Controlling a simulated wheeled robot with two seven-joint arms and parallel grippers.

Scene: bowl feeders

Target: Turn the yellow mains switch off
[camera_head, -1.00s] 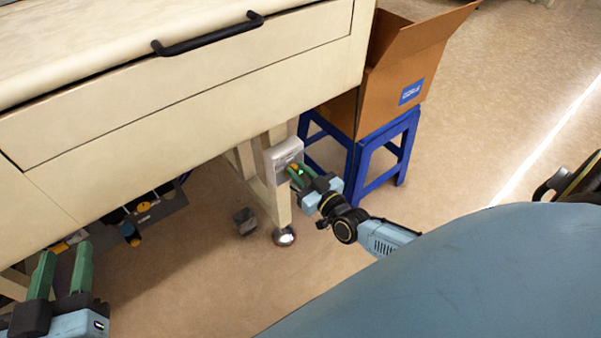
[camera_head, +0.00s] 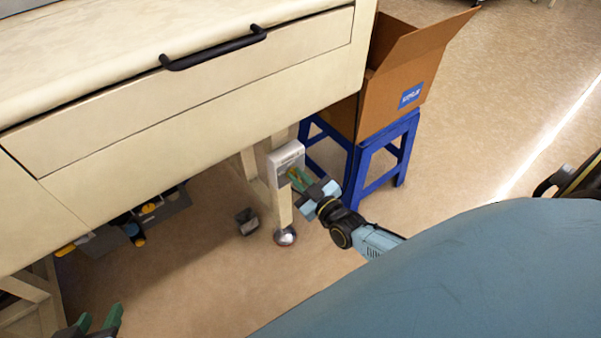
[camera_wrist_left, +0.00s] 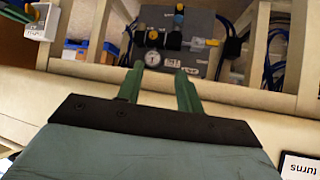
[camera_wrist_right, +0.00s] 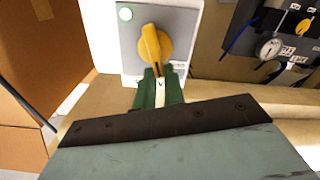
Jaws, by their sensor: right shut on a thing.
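In the head view the box (camera_head: 287,153) is fixed to the bench leg. My right gripper (camera_wrist_right: 158,74) is shut on the lower end of the knob, which stands nearly upright and leans slightly. In the head view my right gripper (camera_head: 294,176) hides most of the knob. My left gripper (camera_head: 101,320) is at the bottom left, away from the switch; its fingers (camera_wrist_left: 160,80) are apart and empty.
The bench drawer with a black handle (camera_head: 213,50) overhangs the switch. A cardboard box (camera_head: 398,88) stands on a blue stool (camera_head: 362,165) just right of it. A grey panel with a gauge (camera_wrist_left: 153,58) and valves sits under the bench. Floor in front is clear.

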